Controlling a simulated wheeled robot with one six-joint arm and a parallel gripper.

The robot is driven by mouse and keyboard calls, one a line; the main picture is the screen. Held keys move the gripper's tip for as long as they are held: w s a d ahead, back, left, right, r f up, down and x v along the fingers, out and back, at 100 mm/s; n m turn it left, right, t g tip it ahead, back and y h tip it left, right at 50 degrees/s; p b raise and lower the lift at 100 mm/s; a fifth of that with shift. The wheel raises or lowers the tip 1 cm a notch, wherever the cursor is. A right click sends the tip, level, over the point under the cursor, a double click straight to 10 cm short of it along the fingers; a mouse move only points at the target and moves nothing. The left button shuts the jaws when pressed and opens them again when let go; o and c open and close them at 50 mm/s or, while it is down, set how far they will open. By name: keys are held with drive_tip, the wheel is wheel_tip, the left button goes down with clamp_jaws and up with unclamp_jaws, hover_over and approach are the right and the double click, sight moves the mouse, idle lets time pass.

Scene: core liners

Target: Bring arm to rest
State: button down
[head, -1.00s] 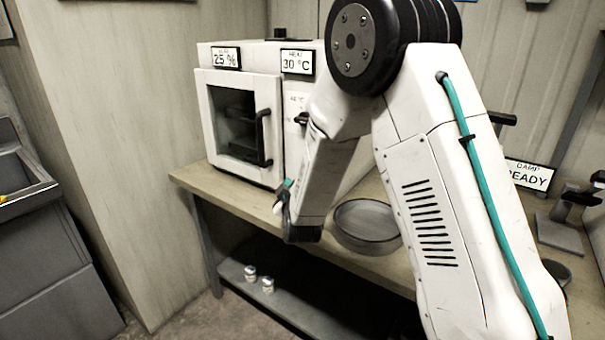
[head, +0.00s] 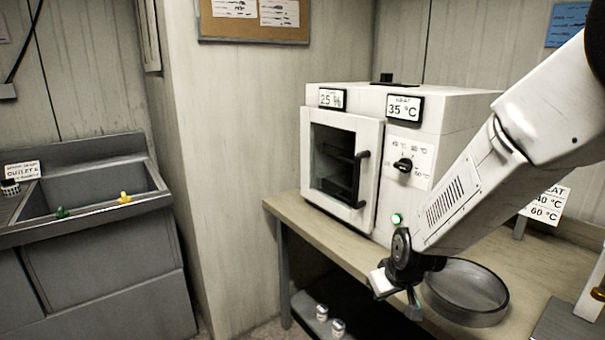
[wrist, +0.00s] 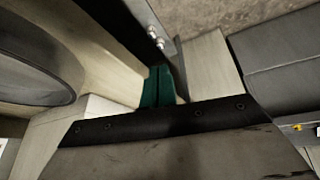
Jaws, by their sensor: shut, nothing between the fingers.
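My arm reaches in from the right in the head view, bent down over the bench. My gripper (head: 413,303) hangs in front of the bench edge, just left of a round metal pan (head: 466,290), and holds nothing. In the wrist view the teal fingers (wrist: 158,86) are together. The white oven (head: 345,170) stands behind my gripper with its door closed. Its displays read 25 % and 35 °C, and a green light (head: 397,218) glows low on its front. My wrist partly hides the bench and the oven's lower right.
The wooden bench (head: 282,207) runs below the oven. Two small pale jars (head: 330,323) sit on its lower shelf. A grey sink (head: 95,205) with green and yellow taps stands at the left, past a wall corner. A temperature sign (head: 547,203) stands at the right.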

drive_tip(key=s+d+r+m+g, duration=0.1)
drive_tip(key=s+d+r, duration=0.1)
drive_tip(key=s+r, duration=0.4)
drive_tip(key=s+d+r+m+g, duration=0.1)
drive_tip(key=s+d+r, duration=0.2)
drive_tip(key=s, duration=1)
drive_tip(key=s+d+r+m+g+h, duration=0.1)
drive_tip(key=s+d+r, duration=0.1)
drive_tip(key=s+r, duration=0.8)
drive_tip(key=shift+s+d+m+g, duration=0.2)
drive_tip(key=shift+m+g, duration=0.1)
drive_tip(key=shift+m, duration=0.1)
drive_tip(key=shift+r, duration=0.1)
idle(4.6)
